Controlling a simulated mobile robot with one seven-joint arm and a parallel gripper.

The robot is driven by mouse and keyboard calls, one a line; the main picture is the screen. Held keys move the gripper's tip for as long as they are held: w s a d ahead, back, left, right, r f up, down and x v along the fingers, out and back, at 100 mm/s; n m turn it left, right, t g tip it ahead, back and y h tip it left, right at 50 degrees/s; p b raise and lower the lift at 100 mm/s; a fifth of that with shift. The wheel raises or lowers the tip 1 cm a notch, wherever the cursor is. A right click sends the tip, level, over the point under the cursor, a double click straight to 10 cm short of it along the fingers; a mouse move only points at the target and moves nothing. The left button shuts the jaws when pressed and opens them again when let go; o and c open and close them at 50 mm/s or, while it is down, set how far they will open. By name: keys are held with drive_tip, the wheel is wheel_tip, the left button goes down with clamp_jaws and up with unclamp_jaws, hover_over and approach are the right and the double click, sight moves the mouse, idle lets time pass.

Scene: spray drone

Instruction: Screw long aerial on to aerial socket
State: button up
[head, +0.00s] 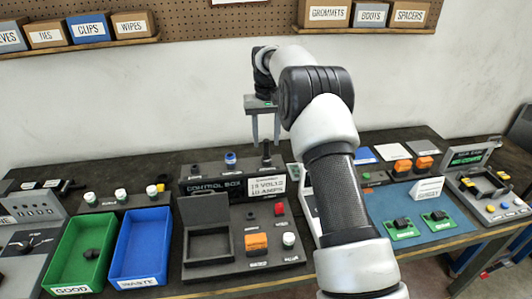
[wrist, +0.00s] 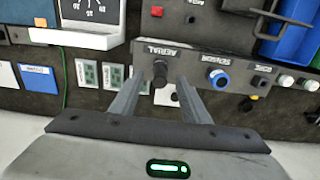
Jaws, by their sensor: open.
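My gripper (head: 265,138) hangs fingers down over the back strip of the control box (head: 212,190). In the wrist view its two fingers (wrist: 161,80) are open, one on each side of a short dark upright post (wrist: 160,72) beside the AERIAL label. The post also shows between and just below the fingers in the head view (head: 266,158). I see a gap around it. I cannot tell whether it is the bare aerial socket or has something fitted on it. No long aerial can be made out for certain in either view.
A blue connector (wrist: 217,78) stands close beside the post on the same strip. A green bin (head: 80,250) and a blue waste bin (head: 140,245) sit at the left. A lidded box (head: 207,243) stands in front. A blue mat (head: 455,222) with green boards lies right.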

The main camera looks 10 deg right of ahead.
clamp_jaws()
drive_tip(key=shift+r+n+p, duration=0.2)
drive_tip(key=shift+n+p, duration=0.5)
drive_tip(key=shift+n, duration=0.3)
drive_tip(key=n, duration=0.3)
drive_tip(key=shift+f, duration=0.2)
drive_tip(key=n, duration=0.3)
drive_tip(key=shift+n, duration=0.4)
drive_tip(key=n, duration=0.6)
drive_tip(key=shift+r, duration=0.1)
